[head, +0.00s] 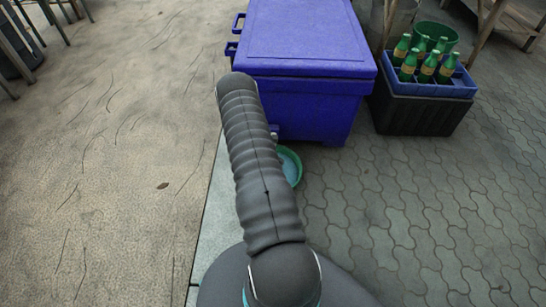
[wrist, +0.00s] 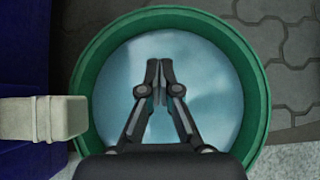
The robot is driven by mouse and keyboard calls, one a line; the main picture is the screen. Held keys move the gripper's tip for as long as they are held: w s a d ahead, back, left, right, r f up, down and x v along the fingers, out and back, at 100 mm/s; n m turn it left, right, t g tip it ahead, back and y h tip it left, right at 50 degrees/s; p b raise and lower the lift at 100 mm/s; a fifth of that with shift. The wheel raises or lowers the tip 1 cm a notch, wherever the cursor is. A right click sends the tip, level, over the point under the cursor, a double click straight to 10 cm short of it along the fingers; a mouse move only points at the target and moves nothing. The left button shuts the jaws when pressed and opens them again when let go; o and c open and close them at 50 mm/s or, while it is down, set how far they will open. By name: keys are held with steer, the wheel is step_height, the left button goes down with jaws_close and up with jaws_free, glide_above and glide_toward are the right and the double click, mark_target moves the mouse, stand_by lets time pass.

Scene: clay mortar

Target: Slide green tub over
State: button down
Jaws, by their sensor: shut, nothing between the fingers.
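The green tub (wrist: 257,92) is round and holds pale blue water, and it fills most of the wrist view. In the head view the tub (head: 298,167) sits on the ground by the near side of the blue cooler, partly hidden by my arm. My gripper (wrist: 159,66) is shut and empty, its fingers over the inside of the tub in the wrist view. I cannot tell whether the fingertips touch the water. In the head view my gripper is hidden behind my arm.
A beige spout (wrist: 40,117) reaches over the tub's left rim. The large blue cooler (head: 305,45) stands behind the tub. To its right, a blue crate (head: 455,88) of green bottles sits on a dark box (head: 415,112). Paving right of the tub is clear.

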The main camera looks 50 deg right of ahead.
mark_target(298, 168)
steer(key=x, duration=0.3)
steer(key=shift+s+f, duration=0.15)
steer(key=shift+s, duration=0.05)
steer(key=shift+s+d+f, duration=0.2)
steer(key=shift+s+d, duration=0.95)
steer(key=shift+s, duration=0.05)
steer(key=shift+s+d, duration=0.4)
steer(key=shift+s, duration=0.05)
